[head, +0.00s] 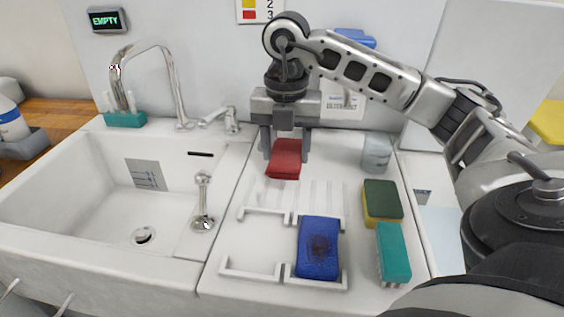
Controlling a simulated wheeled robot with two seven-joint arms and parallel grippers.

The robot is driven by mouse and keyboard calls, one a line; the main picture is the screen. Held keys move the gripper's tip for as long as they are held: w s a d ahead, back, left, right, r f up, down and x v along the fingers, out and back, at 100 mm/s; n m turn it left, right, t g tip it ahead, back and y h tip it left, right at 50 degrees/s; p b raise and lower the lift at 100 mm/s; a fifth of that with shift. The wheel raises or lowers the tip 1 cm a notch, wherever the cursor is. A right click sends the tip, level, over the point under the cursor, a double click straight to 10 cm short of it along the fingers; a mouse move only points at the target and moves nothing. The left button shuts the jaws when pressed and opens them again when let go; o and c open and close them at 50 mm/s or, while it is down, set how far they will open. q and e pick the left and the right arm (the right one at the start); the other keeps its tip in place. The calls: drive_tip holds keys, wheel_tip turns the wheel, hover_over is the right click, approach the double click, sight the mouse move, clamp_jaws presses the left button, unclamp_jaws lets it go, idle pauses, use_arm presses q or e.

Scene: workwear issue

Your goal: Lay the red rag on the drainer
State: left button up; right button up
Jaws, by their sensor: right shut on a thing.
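The red rag (285,160) is a small folded cloth, held between the fingers of my right gripper (286,146). The gripper points down above the back part of the white drainer (250,211), a low rack with upright prongs on the board right of the sink. The rag appears just behind the prongs; I cannot tell whether its lower edge touches anything. A blue rag (318,245) with a dark stain lies on the front right part of the drainer. My left gripper is not in view.
A green and yellow sponge (382,202), a teal brush or block (393,252) and a clear cup (376,153) stand right of the drainer. The white sink (95,205) with its tap (148,48) is at left. The drainer's front left part is bare.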

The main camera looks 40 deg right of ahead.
sight(281, 152)
drive_tip(key=shift+w+f, duration=0.25)
drive_tip(key=f, duration=0.3)
drive_tip(key=shift+w+f, duration=0.15)
drive_tip(key=shift+w, duration=0.15)
drive_tip(key=shift+f, duration=0.3)
drive_tip(key=shift+f, duration=0.15)
drive_tip(key=o, duration=1)
drive_tip(key=shift+o, duration=0.2)
